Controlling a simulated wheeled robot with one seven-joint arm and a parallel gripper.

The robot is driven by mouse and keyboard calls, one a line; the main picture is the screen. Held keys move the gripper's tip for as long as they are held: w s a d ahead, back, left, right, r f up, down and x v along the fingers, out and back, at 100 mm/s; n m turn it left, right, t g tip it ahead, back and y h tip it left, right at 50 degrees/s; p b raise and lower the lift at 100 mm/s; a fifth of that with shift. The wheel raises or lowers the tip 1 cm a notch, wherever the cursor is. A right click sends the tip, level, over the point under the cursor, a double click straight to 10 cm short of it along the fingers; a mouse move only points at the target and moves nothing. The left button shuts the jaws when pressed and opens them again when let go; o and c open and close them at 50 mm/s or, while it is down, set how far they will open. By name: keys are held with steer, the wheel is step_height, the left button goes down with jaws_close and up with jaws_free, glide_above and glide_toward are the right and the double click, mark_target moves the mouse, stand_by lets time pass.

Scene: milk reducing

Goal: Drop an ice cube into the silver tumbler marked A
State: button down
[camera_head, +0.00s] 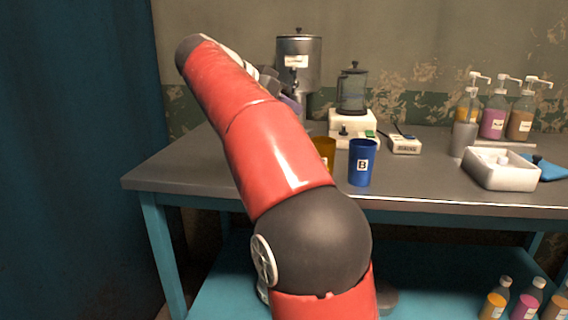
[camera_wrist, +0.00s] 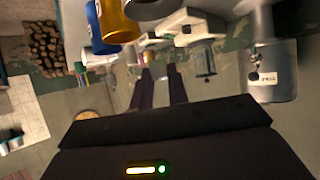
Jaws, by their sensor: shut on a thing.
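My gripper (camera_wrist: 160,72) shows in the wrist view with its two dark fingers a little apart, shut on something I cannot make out. In the head view my red arm reaches up over the left of the table, and the gripper is mostly hidden behind it. A grey, silver-looking tumbler (camera_head: 464,139) stands at the right of the table by the pump bottles, well away from my gripper. No letter A can be read on it. A white open box (camera_head: 499,181) stands in front of it; its contents are unclear. No ice cube can be clearly picked out.
A blue cup marked B (camera_head: 361,173) stands near the front edge beside an amber cup (camera_head: 326,150), partly behind my arm. A blender (camera_head: 352,92), a silver dispenser (camera_head: 313,60) and pump bottles (camera_head: 494,117) stand further back. Free tabletop lies between the blue cup and the white box.

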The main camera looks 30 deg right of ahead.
steer(key=c, duration=1.3)
jaws_free()
steer(key=shift+a, duration=0.1)
steer(key=v, duration=0.7)
steer(key=shift+a+r+p, duration=0.2)
steer(key=shift+a+p, duration=0.1)
steer(key=shift+p, duration=0.1)
steer(key=s+a+f+n+t+y, duration=0.1)
steer(key=s+f+n+y, duration=0.3)
steer(key=s+f, duration=0.4)
steer(key=s+a+f+n+t+y, duration=0.1)
steer(key=s+a+f+n+y, duration=0.3)
steer(key=f, duration=1)
steer(key=s+a+f+n+t+y, duration=0.1)
steer(key=s+a+f+n+y, duration=0.1)
steer(key=s+f+n+y, duration=0.2)
steer(key=shift+s+a+f+n, duration=0.1)
steer(key=shift+s+f+n, duration=0.55)
steer(key=shift+s+f, duration=0.7)
steer(key=shift+s+a+f+n, duration=0.1)
steer(key=shift+s+f+n, duration=0.7)
steer(key=shift+s, duration=0.9)
steer(key=shift+s+a+f+n, duration=0.1)
steer(key=shift+s+f+n, duration=0.35)
steer(key=shift+s+f, duration=1)
